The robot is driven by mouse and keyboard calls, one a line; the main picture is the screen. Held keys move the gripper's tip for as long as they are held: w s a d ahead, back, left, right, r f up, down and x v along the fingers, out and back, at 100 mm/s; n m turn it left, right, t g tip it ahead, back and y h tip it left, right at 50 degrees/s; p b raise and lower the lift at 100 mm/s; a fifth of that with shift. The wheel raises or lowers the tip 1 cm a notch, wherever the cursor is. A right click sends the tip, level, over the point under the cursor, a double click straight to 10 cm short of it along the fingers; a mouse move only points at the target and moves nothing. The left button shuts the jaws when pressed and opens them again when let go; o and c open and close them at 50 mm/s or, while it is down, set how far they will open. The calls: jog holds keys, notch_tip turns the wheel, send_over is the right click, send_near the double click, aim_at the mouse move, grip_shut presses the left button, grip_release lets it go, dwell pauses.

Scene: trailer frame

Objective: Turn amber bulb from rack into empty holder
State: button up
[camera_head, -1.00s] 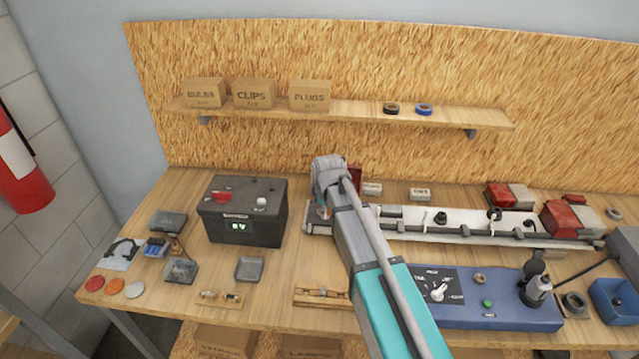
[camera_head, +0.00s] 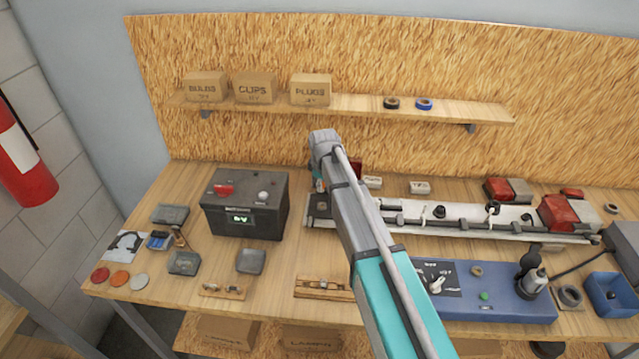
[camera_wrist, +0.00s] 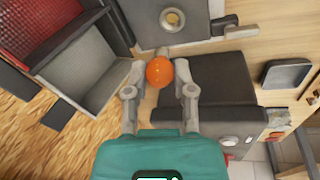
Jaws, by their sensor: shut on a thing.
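In the wrist view my gripper (camera_wrist: 159,80) is shut on the round amber bulb (camera_wrist: 159,70), held between both fingertips. A round brass-coloured holder (camera_wrist: 172,19) sits in a grey plate at the top of that view, apart from the bulb. It looks empty. In the head view the wrist hides most of my gripper (camera_head: 318,186), which is above the left end of the pale trailer frame (camera_head: 470,212). A dark round spot (camera_head: 322,206) shows on that end. A small wooden rack (camera_head: 322,287) lies at the bench front; its contents are too small to tell.
A black battery box (camera_head: 245,205) stands left of my gripper. A red lamp housing (camera_wrist: 65,50) is close on the left in the wrist view. A blue switch panel (camera_head: 490,293) lies front right. A shelf (camera_head: 350,108) with boxes runs above.

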jog(key=shift+f+b, duration=1.5)
jog(key=shift+f, duration=0.25)
jog(key=shift+s+f+b, duration=0.15)
jog(key=shift+f+b, duration=0.85)
jog(key=shift+f+b, duration=0.35)
jog(key=shift+f+b, duration=0.55)
dwell(0.9)
dwell(0.4)
jog(key=shift+m+h, duration=0.3)
jog(key=shift+m, duration=1.4)
jog(key=shift+a+m+h, duration=0.1)
jog(key=shift+m+h, duration=0.2)
jog(key=shift+m, duration=1.4)
